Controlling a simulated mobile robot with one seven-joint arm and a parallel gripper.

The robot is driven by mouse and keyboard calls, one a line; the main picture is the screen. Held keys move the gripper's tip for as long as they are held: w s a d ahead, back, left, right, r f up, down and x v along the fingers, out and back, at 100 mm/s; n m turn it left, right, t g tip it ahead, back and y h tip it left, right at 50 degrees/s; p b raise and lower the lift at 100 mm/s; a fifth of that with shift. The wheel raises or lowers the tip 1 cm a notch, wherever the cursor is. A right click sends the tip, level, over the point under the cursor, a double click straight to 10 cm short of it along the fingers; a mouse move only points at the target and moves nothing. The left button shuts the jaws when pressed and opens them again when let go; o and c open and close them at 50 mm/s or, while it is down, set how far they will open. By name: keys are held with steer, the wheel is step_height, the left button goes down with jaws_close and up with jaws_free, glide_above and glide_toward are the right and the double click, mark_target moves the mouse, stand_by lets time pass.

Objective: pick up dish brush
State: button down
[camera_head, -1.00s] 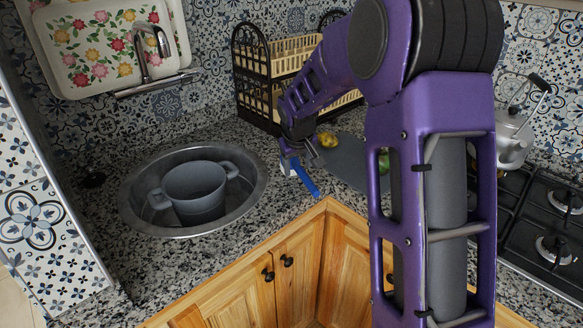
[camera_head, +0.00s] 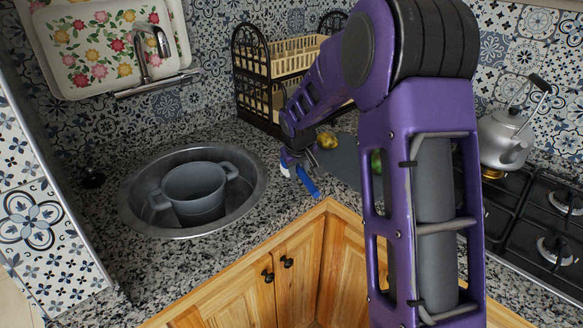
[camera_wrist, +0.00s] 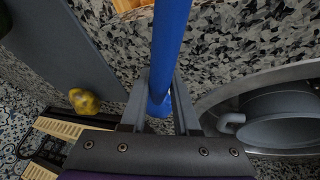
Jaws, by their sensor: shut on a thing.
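The dish brush has a blue handle (camera_head: 308,183) and a small pale end. In the head view it is at the counter between the sink and the corner, with the handle pointing toward the front edge. My gripper (camera_head: 296,160) is at the brush, at the end of my purple arm. In the wrist view the blue handle (camera_wrist: 171,45) runs up between the two fingers of my gripper (camera_wrist: 159,108), which is shut on it. The brush's far end is hidden by the gripper. I cannot tell whether the brush still touches the counter.
A grey pot (camera_head: 194,190) sits in the round sink (camera_head: 131,205) to the left. A dish rack (camera_head: 268,62) stands behind my gripper. A grey board (camera_head: 343,158) with a yellow item (camera_head: 327,140) lies to the right. A kettle (camera_head: 502,140) stands on the stove (camera_head: 540,225).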

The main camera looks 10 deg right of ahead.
mark_target(299, 169)
step_height(299, 169, up, 10)
steer(key=shift+r+p, duration=0.1)
steer(key=shift+p, duration=0.6)
steer(key=c, duration=1.4)
jaws_free()
jaws_close()
